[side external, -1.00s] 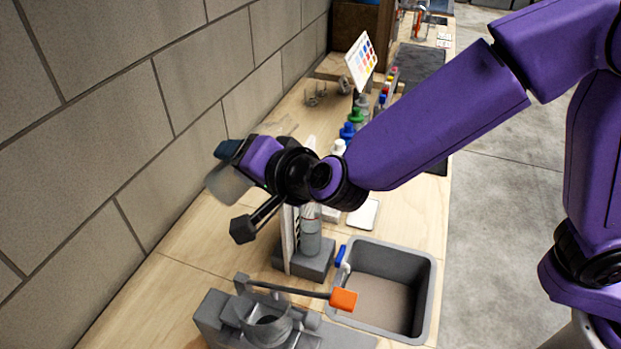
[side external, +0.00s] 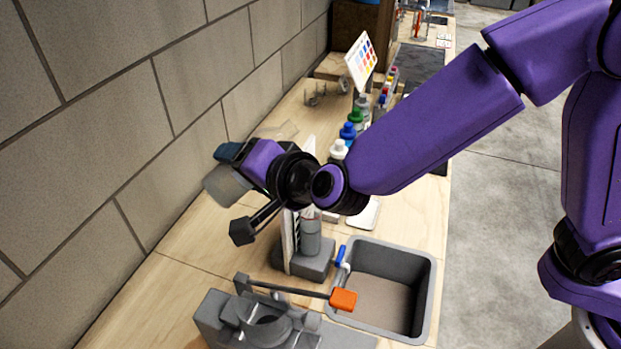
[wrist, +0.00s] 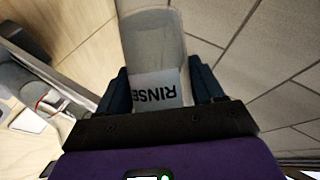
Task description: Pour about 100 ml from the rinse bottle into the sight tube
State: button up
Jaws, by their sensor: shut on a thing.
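The rinse bottle (wrist: 152,45) is a translucent grey bottle with a white label reading RINSE. My gripper (wrist: 160,72) is shut on it, with a dark blue finger on each side. In the side view the bottle (side external: 224,187) is held tilted in the air near the block wall, left of the sight tube. The sight tube (side external: 311,235) stands upright on a grey base beside a white striped scale board. My wrist hides its upper end. The bottle's mouth and liquid level cannot be made out.
A grey basin (side external: 424,290) lies right of the tube. A grey fixture with an orange-ended lever (side external: 343,299) is in front. Bottles with blue (side external: 347,131) and green caps stand behind, near a colour chart (side external: 361,62). The block wall (side external: 110,120) is close on the left.

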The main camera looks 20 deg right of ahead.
jog(key=shift+a+f+m, duration=0.2)
jog(key=shift+f+m, duration=0.2)
jog(key=shift+f, duration=0.15)
dwell(1.2)
jog(key=shift+a+m+t+y, duration=0.2)
jog(key=shift+m+t+y, duration=0.1)
jog(key=shift+m+y, duration=0.3)
dwell(1.9)
jog(key=shift+d+m+y, duration=0.4)
jog(key=shift+m+y, duration=0.1)
jog(key=shift+y, duration=0.2)
dwell(1.8)
jog(key=shift+r+t, duration=0.15)
jog(key=shift+t, duration=0.15)
dwell(0.4)
jog(key=shift+a+n+h, duration=0.4)
jog(key=shift+a+n, duration=0.05)
jog(key=shift+n, duration=0.05)
jog(key=shift+d+n+g+h, duration=0.2)
jog(key=shift+n+g+h, duration=0.2)
